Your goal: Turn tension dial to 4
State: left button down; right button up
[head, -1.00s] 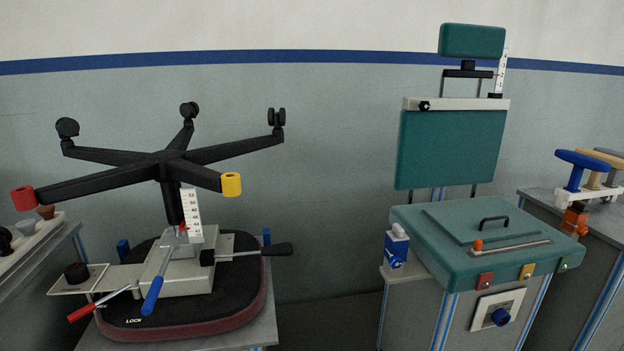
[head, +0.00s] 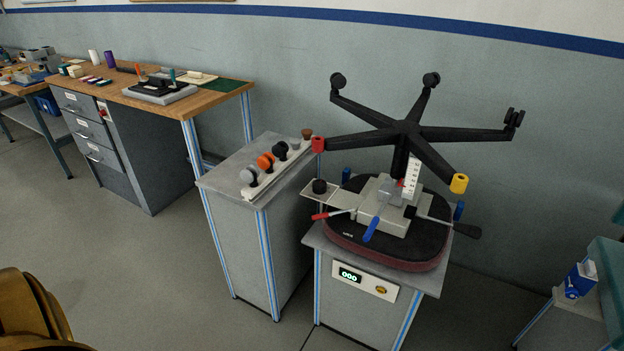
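An upside-down chair base (head: 406,130) with several black arms stands on a seat cushion (head: 345,240) on a grey stand. Its mechanism (head: 385,205) carries a red-handled lever (head: 330,214), a blue-handled lever (head: 372,229) and a black-handled lever (head: 460,228). A black knob (head: 319,187) sits on a pale plate at the mechanism's left; it looks like a tension dial, but its markings and setting are too small to read. A white scale strip (head: 411,177) stands beside the column. Neither of my grippers is in view.
The stand's front has a panel with a green "000" display (head: 349,274) and a yellow button (head: 381,290). A grey cabinet (head: 240,165) with a rack of knobs (head: 266,161) stands left. A wooden workbench (head: 135,93) is farther left. Open floor (head: 130,260) lies in front.

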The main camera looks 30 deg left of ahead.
aim_at(318, 186)
jog(key=u, duration=1)
